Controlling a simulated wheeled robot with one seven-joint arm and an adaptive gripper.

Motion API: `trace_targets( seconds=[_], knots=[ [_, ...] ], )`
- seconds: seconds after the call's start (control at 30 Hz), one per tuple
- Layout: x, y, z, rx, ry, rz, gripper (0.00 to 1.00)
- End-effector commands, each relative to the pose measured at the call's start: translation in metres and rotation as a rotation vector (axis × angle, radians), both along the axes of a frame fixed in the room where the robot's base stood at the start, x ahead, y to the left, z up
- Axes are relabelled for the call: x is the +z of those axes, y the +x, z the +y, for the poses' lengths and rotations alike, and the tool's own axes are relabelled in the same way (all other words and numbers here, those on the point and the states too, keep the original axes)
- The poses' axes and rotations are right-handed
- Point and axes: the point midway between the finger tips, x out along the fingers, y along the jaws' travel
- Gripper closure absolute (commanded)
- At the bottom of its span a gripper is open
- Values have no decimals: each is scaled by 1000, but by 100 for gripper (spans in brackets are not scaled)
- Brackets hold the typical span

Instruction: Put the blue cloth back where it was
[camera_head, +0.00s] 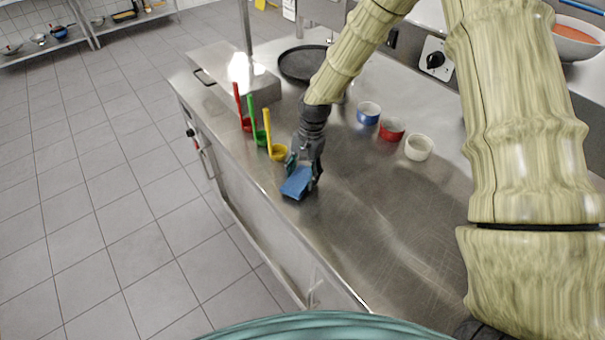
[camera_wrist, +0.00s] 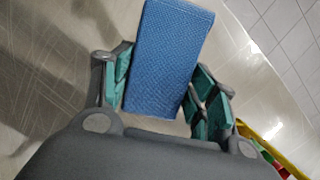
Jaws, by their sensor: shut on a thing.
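The blue cloth (camera_head: 297,182) is a flat, textured blue rectangle near the front-left edge of the steel counter in the head view. In the wrist view the cloth (camera_wrist: 168,60) lies between the green finger pads and sticks out past them. My gripper (camera_head: 304,170) is shut on the cloth and points down at the counter. In the wrist view my gripper (camera_wrist: 162,95) has a finger on each side of the cloth. I cannot tell whether the cloth touches the counter or is just above it.
Yellow (camera_head: 277,152), green (camera_head: 260,137) and red (camera_head: 245,122) ladles stand left of my gripper. Blue (camera_head: 368,113), red (camera_head: 391,129) and cream (camera_head: 418,147) bowls stand to its right. A dark round pan (camera_head: 303,64) is behind. The steel counter (camera_head: 375,215) in front-right is clear.

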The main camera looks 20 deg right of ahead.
Motion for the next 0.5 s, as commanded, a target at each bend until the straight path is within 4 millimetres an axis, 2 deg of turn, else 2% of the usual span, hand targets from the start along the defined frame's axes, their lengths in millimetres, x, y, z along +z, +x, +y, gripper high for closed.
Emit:
trace_targets(
  seconds=[0.5],
  knots=[
    [-14,-1,0,0,0,3,80]
  ],
)
